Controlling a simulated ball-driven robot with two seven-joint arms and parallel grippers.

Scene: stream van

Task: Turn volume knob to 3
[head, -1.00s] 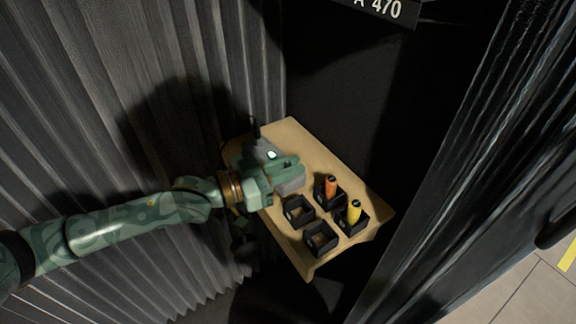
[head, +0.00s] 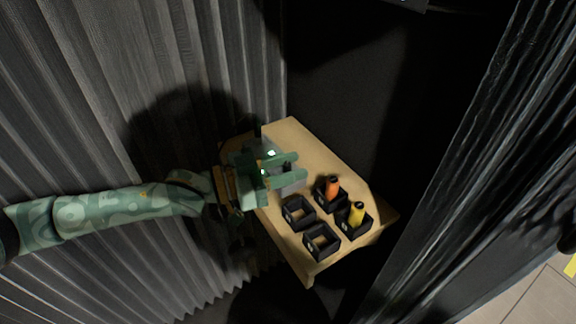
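A grey box-shaped device (head: 292,186) with a small lit spot sits on the wooden shelf (head: 327,163), toward its left side. My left gripper (head: 296,168) is over this device, with its two green fingers apart and pointing right. The fingers and hand cover most of the device. I cannot make out the volume knob or its marks, and I cannot tell whether the fingers touch anything. My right gripper is not in view.
Several small black bins stand on the front of the shelf. Corrugated grey walling (head: 90,110) is close on the left.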

